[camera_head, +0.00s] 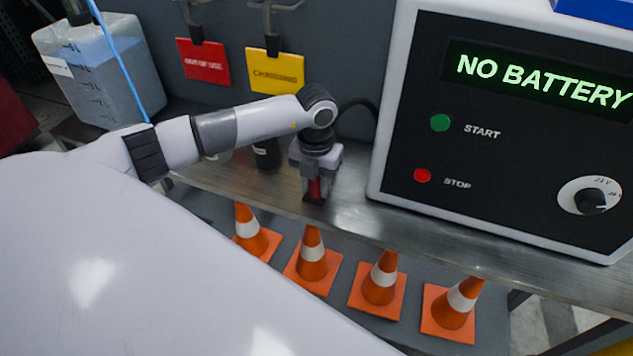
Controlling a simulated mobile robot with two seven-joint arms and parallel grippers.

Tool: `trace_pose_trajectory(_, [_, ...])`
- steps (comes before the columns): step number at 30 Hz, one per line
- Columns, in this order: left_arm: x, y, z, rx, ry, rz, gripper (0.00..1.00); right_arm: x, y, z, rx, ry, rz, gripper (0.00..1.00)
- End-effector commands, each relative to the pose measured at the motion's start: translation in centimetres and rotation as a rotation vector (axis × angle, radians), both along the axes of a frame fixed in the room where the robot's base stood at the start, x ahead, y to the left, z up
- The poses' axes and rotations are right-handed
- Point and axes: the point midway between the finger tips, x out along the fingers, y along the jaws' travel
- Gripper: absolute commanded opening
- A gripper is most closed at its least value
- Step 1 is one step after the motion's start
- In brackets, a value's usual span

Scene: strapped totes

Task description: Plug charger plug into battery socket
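The charger (402,150) is a white-framed box with a black front on the bench at right; its green display reads NO BATTERY. My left gripper (314,192) points down at the bench, just left of the charger. A small red piece, apparently the charger plug (314,187), shows between its fingers, close to the bench top. A black cable (357,104) curves from the charger's side toward my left wrist. I cannot make out a battery or its socket. My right gripper is not in view.
The metal bench (350,218) has a dark bottle (266,153) behind my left forearm. Several orange cones (312,255) stand below the bench edge. Red (203,61) and yellow (275,70) tags hang behind. A translucent liquid container (105,75) stands at left.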

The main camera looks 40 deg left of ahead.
Motion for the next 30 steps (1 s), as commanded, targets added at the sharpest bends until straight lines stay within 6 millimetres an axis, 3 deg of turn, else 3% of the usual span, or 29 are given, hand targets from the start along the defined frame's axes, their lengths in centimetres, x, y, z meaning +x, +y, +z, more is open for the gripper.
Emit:
trace_pose_trajectory(1, [0.0,0.0,0.0,0.000,0.000,0.000,0.15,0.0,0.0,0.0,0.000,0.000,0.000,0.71])
trace_pose_trajectory(3, [0.0,0.0,0.0,0.000,0.000,0.000,0.00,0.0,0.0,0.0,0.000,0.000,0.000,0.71])
trace_pose_trajectory(30, [0.0,0.0,3.0,0.000,-0.001,-0.001,0.00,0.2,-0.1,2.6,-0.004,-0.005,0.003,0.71])
